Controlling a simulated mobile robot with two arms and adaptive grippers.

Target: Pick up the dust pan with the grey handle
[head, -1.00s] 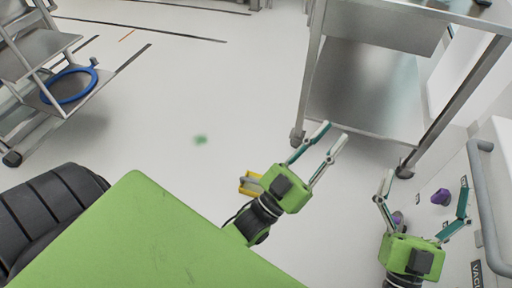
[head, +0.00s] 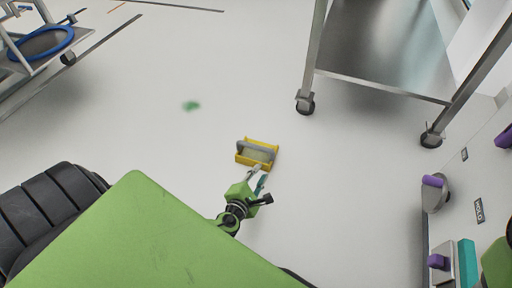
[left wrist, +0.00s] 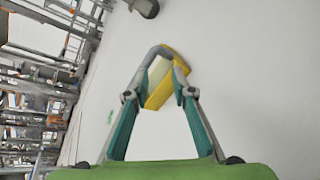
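The dust pan (head: 257,153) is yellow with a grey handle and lies on the white floor, in the middle of the head view. It also shows in the left wrist view (left wrist: 160,90), beyond and between the fingers. My left gripper (head: 262,176) is just below the pan's near side in the head view. In the left wrist view its teal fingers (left wrist: 167,72) are apart, with the grey handle close to their tips; I cannot tell whether they touch it. My right gripper is only partly seen at the lower right edge of the head view, so its finger opening is hidden.
A metal table on wheels (head: 385,84) stands at the upper right. A trolley with a blue ring (head: 42,54) is at the upper left. A white unit with purple knobs (head: 452,222) fills the right side. A green spot (head: 191,105) marks the open floor.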

